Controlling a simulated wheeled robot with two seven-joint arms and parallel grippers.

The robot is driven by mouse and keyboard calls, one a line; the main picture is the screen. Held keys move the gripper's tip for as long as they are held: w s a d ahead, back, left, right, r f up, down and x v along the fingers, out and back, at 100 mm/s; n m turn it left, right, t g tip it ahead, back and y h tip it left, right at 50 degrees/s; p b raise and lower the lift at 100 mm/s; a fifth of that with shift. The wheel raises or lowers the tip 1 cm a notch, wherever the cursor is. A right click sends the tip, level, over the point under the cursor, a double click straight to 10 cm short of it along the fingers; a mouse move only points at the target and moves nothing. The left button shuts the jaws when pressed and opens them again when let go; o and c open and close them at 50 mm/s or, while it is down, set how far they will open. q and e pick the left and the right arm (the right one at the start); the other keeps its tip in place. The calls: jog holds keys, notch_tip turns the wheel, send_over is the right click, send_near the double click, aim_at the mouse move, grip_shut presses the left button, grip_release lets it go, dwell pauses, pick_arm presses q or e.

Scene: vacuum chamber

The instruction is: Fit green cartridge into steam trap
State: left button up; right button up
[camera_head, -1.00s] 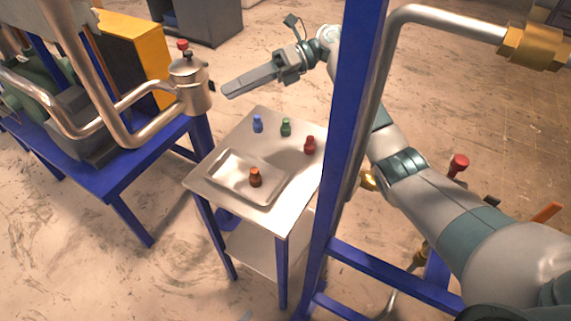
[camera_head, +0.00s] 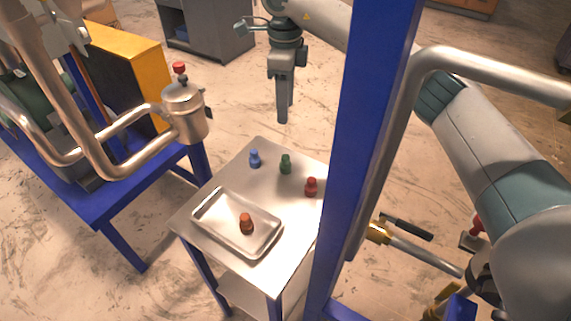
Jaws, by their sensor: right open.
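The green cartridge (camera_head: 285,164) stands upright at the back of the small steel table (camera_head: 190,218), between a blue and a red one. The steam trap is probably the round metal vessel (camera_head: 185,115) with a red-topped knob, fixed on the pipe at the left; I cannot see into it. My right gripper (camera_head: 284,119) points down above and just behind the green cartridge, apart from it. It is open and empty, its fingers seen almost edge-on. My left gripper is not in view.
A blue cartridge (camera_head: 254,158) and a red cartridge (camera_head: 311,187) stand on the table. An orange-brown cartridge (camera_head: 246,223) stands in the shallow tray (camera_head: 262,252). A blue post (camera_head: 362,150) rises close in front of my right arm. Steel pipes (camera_head: 105,165) run at left.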

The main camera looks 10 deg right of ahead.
jog(key=shift+f, duration=0.1)
jog(key=p, duration=0.2)
send_over(285, 157)
notch_tip(285, 157, down, 4)
notch_tip(285, 157, down, 7)
jog(key=p, duration=0.2)
jog(key=shift+p, duration=0.35)
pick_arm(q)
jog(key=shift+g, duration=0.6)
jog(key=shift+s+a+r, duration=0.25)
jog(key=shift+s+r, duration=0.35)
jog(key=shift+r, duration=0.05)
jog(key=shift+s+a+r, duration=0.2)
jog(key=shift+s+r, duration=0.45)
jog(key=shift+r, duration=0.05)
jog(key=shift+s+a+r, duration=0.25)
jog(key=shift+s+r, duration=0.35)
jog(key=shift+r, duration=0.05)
pick_arm(e)
jog(key=shift+f, duration=0.6)
